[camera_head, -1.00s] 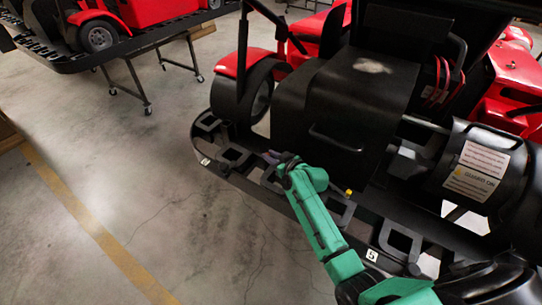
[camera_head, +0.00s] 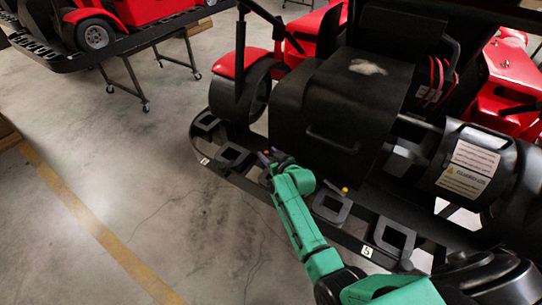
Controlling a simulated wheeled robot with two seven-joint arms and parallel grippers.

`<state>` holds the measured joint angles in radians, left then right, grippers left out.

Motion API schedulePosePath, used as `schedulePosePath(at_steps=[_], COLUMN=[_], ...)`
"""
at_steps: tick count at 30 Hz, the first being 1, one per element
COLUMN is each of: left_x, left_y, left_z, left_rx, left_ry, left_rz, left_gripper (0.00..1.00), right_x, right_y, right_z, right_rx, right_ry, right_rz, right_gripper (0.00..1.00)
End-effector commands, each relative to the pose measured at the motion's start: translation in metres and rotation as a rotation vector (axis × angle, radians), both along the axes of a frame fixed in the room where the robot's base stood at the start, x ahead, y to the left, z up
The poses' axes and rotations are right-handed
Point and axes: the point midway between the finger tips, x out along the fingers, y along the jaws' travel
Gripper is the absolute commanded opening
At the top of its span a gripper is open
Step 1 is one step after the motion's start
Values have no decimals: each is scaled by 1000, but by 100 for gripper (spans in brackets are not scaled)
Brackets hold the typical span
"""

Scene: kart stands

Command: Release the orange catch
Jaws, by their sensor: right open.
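My right gripper (camera_head: 268,156) is at the end of my green arm, which comes in from the bottom right. It is small in the picture and sits at the near edge of the kart's black frame (camera_head: 232,158), in front of the black seat box. A tiny orange spot shows by its fingertips, too small to identify. A small yellow-orange knob (camera_head: 345,189) stands on the frame to the right of the gripper, apart from it. I cannot tell which of these is the catch. I see nothing held. My left gripper is out of view.
The black box (camera_head: 335,115) and a black cylinder with labels (camera_head: 470,165) stand behind the frame. Another red kart on a wheeled stand (camera_head: 140,38) is at the upper left. The concrete floor (camera_head: 150,190) with a yellow line is clear at left.

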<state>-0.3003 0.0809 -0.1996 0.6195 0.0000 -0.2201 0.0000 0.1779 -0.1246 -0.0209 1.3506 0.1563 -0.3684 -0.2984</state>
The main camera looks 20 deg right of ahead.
Motion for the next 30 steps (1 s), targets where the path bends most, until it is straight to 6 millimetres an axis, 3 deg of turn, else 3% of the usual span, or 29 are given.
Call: schedulePosePath(at_steps=[8,18,21,30], left_x=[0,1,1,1], left_y=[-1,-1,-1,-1], left_z=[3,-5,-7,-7], left_rx=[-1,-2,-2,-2], left_ry=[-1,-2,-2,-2], left_rz=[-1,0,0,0], left_gripper=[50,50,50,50], right_x=[-30,-110,-125,-133], right_y=[-5,-17,-19,-21], right_z=[12,43,50,55], right_rx=[1,-1,-1,0], right_ry=[1,3,2,1], right_rz=[0,1,0,0], right_gripper=[52,52,52,52])
